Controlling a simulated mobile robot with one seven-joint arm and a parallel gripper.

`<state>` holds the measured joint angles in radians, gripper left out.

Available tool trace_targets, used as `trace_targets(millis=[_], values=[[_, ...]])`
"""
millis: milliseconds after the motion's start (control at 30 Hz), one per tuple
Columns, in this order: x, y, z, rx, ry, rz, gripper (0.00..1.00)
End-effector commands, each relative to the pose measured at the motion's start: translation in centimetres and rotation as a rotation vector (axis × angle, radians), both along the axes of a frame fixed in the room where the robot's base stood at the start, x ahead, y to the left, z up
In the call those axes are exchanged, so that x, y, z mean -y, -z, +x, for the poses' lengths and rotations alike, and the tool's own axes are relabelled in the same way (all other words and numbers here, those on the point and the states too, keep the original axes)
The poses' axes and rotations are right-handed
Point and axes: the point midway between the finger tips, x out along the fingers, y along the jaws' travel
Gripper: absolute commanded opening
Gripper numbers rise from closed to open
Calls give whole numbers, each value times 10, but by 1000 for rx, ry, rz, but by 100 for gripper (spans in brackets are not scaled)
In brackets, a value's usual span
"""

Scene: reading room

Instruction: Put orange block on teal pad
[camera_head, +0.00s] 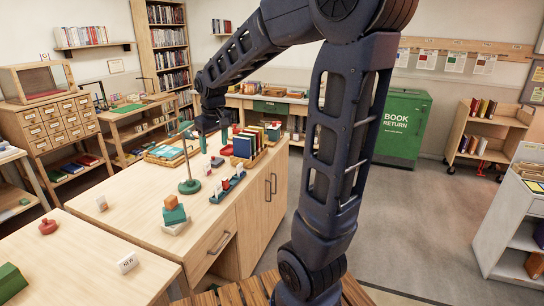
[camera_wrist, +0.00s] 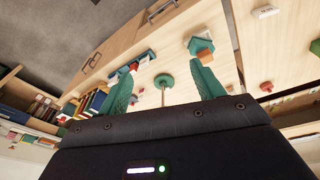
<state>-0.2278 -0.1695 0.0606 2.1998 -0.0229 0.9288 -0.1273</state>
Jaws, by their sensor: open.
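A small orange block (camera_head: 171,202) sits on top of a teal piece (camera_head: 175,215), which rests on a white piece (camera_head: 174,228) near the front edge of the wooden counter. I cannot tell whether this teal piece is the pad. The orange block (camera_wrist: 205,35) and the teal piece (camera_wrist: 198,45) also show at the upper right in the wrist view. My gripper (camera_head: 214,138) is above the far part of the counter, well beyond the orange block. Its two green fingers (camera_wrist: 162,70) are apart with nothing held between them.
A green round-based stand (camera_head: 190,187) rises beside the stack. A teal rack (camera_head: 227,188) with small upright pieces and a row of books (camera_head: 248,144) stand to its right.

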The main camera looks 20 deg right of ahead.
Motion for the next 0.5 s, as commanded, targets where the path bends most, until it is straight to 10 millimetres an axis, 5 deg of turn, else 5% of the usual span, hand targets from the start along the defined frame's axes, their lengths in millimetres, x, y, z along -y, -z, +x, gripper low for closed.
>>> trace_targets(millis=[500], values=[[93, -30, -124, 132, 261, 58, 67]])
